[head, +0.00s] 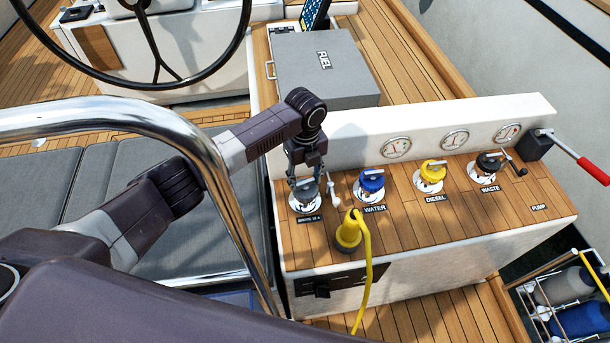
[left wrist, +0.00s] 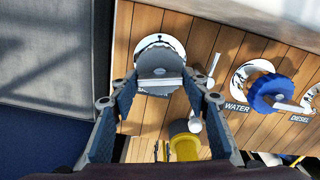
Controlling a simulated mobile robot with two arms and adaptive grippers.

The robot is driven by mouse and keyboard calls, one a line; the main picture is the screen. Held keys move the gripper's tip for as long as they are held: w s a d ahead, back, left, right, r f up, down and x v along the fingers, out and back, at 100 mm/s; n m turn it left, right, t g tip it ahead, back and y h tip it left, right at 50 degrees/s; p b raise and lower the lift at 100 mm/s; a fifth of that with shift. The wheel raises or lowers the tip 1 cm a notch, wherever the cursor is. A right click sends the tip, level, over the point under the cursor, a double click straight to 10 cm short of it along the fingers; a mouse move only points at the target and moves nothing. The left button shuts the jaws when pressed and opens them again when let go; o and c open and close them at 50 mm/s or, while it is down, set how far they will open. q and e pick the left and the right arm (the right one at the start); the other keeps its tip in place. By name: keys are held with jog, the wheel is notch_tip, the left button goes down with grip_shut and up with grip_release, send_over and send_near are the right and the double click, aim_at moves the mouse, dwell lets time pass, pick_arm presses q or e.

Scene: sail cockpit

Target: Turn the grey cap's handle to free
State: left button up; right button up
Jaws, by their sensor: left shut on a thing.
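The grey cap (head: 306,200) sits on a round white plate at the left end of the wooden panel top. My left gripper (head: 305,182) is over it from above, with its fingertips down at the cap. In the left wrist view the grey cap (left wrist: 158,89) has a pale bar handle (left wrist: 160,82) lying across it, level in the picture. The left gripper (left wrist: 162,80) has one finger at each end of this handle and is shut on it. The fingers partly hide the cap in the head view. My right gripper is not in view.
A blue WATER cap (head: 372,180), a yellow DIESEL cap (head: 432,172) and a dark WASTE cap (head: 488,162) stand to the right. A small white lever (head: 334,194) is close beside the grey cap. A yellow plug (head: 348,234) with its cable is in front. A chrome rail (head: 225,185) passes near my arm.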

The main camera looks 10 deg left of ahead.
pick_arm(q)
jog(key=n+p, duration=0.2)
jog(key=n, duration=0.1)
jog(key=shift+r+n, duration=0.15)
jog(key=shift+n, duration=0.25)
jog(key=n+p, duration=0.2)
jog(key=n, duration=0.1)
jog(key=shift+n, duration=0.3)
jog(key=n+p, duration=0.2)
jog(key=n, duration=0.1)
jog(key=shift+n, duration=0.3)
jog(key=shift+n+p, duration=0.7)
jog(key=shift+n, duration=1.2)
jog(key=o, duration=1.2)
jog(key=shift+c, duration=0.2)
